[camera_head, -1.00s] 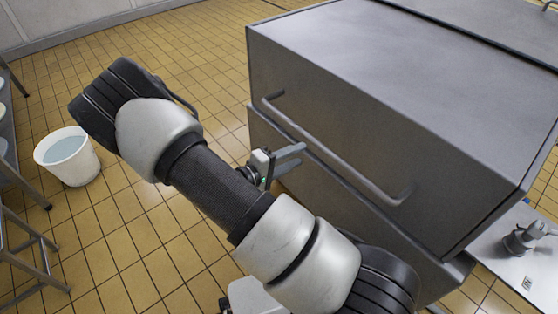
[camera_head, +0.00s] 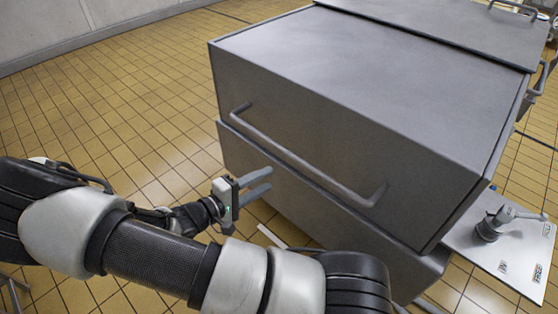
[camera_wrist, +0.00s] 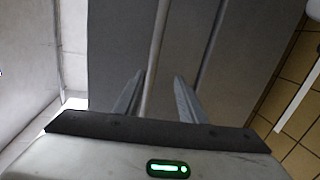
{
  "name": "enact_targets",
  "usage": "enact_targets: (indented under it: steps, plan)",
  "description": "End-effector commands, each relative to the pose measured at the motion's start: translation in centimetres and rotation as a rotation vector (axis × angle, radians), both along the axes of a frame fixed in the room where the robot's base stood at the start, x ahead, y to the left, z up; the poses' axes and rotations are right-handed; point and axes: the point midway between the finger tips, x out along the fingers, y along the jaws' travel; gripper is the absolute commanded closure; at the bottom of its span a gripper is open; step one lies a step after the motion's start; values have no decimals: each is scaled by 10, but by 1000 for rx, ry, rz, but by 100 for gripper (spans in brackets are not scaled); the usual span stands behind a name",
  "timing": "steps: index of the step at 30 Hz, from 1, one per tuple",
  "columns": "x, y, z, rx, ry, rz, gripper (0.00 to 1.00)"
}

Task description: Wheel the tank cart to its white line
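The tank cart (camera_head: 330,110) is a big grey metal box that fills the middle and right of the head view. A long bar handle (camera_head: 300,160) runs across its near face. My gripper (camera_head: 269,180) is open and empty in front of that face, below the handle in the picture. In the wrist view the handle (camera_wrist: 157,50) stretches away ahead between the two spread fingers, apart from them as far as I can tell. A white strip on the floor (camera_head: 271,236), perhaps the white line, shows partly behind my arm; a white strip (camera_wrist: 299,95) also shows in the wrist view.
A white plate (camera_head: 520,255) with a grey valve-like fitting (camera_head: 490,228) juts out low at the cart's right side. The yellow tiled floor (camera_head: 120,110) is clear to the left, up to a pale wall (camera_head: 80,25).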

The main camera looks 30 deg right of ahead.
Motion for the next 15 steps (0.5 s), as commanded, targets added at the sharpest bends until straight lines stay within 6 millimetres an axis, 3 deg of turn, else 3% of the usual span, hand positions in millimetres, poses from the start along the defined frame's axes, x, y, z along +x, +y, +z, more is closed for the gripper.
enact_targets:
  steps: [9,15]
  plan:
    - [24,-1,14,22,-65,52,63]
    - [31,-25,8,23,-66,47,63]
